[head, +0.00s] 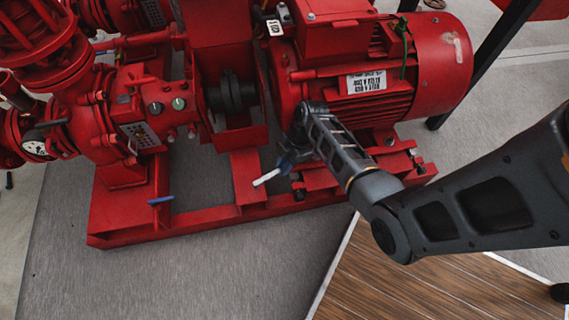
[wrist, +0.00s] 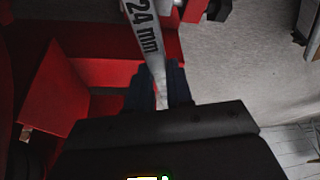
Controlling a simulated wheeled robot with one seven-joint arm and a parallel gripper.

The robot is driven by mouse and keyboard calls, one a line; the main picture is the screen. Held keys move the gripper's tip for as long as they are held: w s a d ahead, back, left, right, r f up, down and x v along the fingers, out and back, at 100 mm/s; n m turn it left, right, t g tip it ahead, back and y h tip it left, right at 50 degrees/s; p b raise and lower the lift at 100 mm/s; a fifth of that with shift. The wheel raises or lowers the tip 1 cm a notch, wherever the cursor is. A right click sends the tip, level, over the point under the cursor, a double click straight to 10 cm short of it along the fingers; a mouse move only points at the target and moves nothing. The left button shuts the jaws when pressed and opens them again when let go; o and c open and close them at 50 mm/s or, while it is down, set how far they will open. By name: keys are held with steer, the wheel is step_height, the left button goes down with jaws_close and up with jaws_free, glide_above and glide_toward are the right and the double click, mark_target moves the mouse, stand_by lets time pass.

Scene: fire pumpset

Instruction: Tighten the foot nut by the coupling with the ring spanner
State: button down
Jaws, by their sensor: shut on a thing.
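The ring spanner (wrist: 146,38), a pale bar marked "24 mm", is held between the dark fingers of my gripper (wrist: 160,88) in the wrist view and runs out of the top edge. In the head view, my gripper (head: 289,160) is low beside the motor's near foot, and a pale end of the spanner (head: 266,178) sticks out to its lower left. The spanner's ring is not clearly seen. A dark foot nut (head: 299,191) shows on the red base just below my gripper; whether the spanner touches any nut cannot be told. The black coupling (head: 232,94) is up and left of my gripper.
The red motor (head: 440,60) stands close above my gripper, and the red pump (head: 95,110) is at left. The red base frame (head: 180,225) runs below them. A blue-handled lever (head: 160,200) sticks out at its left.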

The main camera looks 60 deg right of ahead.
steer(key=shift+r+p, duration=1.25)
steer(key=shift+r, duration=0.35)
